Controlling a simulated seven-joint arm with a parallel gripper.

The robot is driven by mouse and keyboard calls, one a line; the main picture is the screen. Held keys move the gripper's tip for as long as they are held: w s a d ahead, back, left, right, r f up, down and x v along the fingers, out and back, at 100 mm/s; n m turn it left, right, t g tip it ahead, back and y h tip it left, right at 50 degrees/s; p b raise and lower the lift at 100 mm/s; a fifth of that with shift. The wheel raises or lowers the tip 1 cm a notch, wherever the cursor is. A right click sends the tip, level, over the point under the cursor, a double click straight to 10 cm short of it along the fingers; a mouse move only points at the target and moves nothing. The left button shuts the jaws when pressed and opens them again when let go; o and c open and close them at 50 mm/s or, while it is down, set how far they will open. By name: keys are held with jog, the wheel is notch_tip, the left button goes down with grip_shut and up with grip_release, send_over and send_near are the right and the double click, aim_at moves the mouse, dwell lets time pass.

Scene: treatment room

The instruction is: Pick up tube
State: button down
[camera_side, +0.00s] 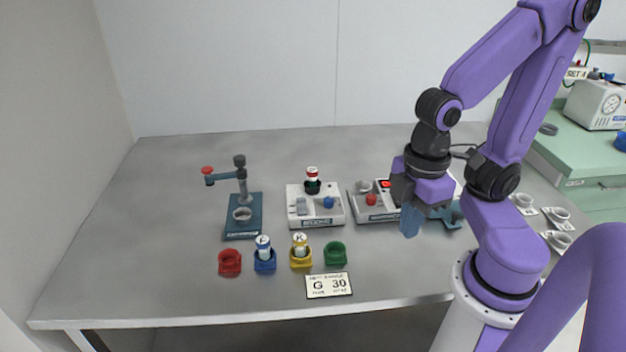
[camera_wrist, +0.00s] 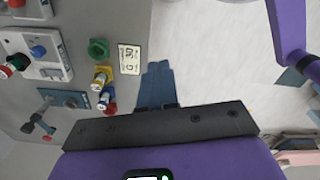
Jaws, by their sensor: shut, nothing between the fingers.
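A blue-capped white tube (camera_side: 263,243) stands in a blue holder (camera_side: 265,264) on the table, and a yellow-capped tube (camera_side: 300,241) stands in the yellow holder (camera_side: 301,261) beside it. A red-and-white tube (camera_side: 312,175) stands in the black socket of a white device (camera_side: 316,206) farther back. My gripper (camera_side: 410,222) is shut and empty, above the table to the right of the holders. In the wrist view its blue fingers (camera_wrist: 158,85) are together, with the yellow tube (camera_wrist: 99,84) to their left.
A red holder (camera_side: 229,263) and a green holder (camera_side: 336,253) look empty. A "G 30" card (camera_side: 328,285) lies in front. A blue lever stand (camera_side: 243,213) is at left, and another device (camera_side: 373,204) is near my arm. The table's left side is clear.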

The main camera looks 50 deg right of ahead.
jog(key=c, duration=0.7)
grip_release()
jog(key=n+t+h, duration=0.9)
jog(key=n+t, duration=0.1)
jog(key=n, duration=0.5)
send_near(313, 170)
jog(key=x, duration=0.5)
jog(key=shift+d, duration=0.15)
jog(key=shift+x, duration=2.6)
